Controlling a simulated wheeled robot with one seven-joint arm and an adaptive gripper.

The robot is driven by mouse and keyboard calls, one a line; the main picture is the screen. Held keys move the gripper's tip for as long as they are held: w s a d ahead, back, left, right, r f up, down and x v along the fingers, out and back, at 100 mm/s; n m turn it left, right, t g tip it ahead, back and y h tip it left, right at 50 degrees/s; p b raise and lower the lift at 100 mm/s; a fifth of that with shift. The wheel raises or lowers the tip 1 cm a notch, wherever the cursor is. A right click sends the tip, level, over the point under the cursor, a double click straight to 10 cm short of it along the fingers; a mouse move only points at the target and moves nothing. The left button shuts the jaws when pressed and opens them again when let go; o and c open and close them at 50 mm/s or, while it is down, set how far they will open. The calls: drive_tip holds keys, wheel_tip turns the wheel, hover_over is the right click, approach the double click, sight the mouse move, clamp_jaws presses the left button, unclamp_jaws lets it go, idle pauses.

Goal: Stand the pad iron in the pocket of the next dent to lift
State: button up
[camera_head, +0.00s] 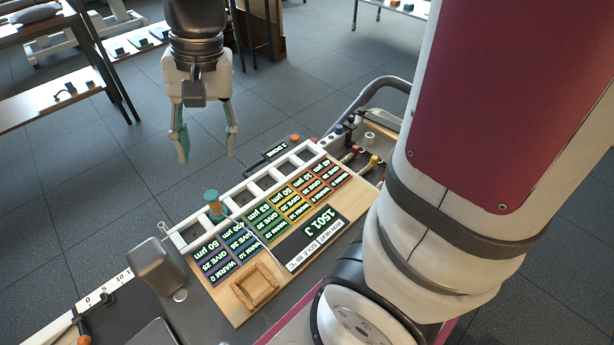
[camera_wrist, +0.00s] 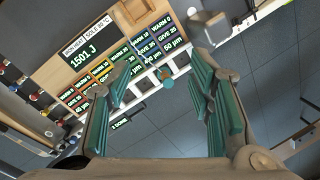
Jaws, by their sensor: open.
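The pad iron (camera_head: 213,199), with a teal round top and a brownish lower part, stands in the white row of pockets (camera_head: 265,184), towards its left end. Its teal top also shows in the wrist view (camera_wrist: 166,77), between my fingers but beyond them. My gripper (camera_head: 207,156) is open and empty, pointing down above and behind the rack, apart from the iron. Lit label columns (camera_head: 263,222) face the pockets, with µm, GIVE and WARM lines. The display (camera_head: 318,228) reads 1501 J. The iron's foot is hidden in the rack.
A square wooden frame (camera_head: 257,286) lies on the board before the labels. A grey block-like device (camera_head: 158,268) stands at the rack's left end. Coloured knobs (camera_head: 355,150) and a curved rail (camera_head: 375,88) are at the right. Open floor lies behind the rack.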

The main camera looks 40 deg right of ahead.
drive_tip(key=s+d+r+n+h, duration=0.1)
drive_tip(key=s+n, duration=0.2)
drive_tip(key=s, duration=0.7)
drive_tip(key=s+d+r+n+h, duration=0.1)
drive_tip(key=s+d+r+n, duration=0.1)
drive_tip(key=s, duration=0.9)
drive_tip(key=shift+r+n+t, duration=0.25)
drive_tip(key=shift+n+t, duration=0.05)
drive_tip(key=shift+n, duration=0.4)
wheel_tip(320, 180, up, 20)
drive_tip(key=t+p, duration=0.3)
drive_tip(key=p, duration=1.5)
drive_tip(key=shift+a, duration=0.15)
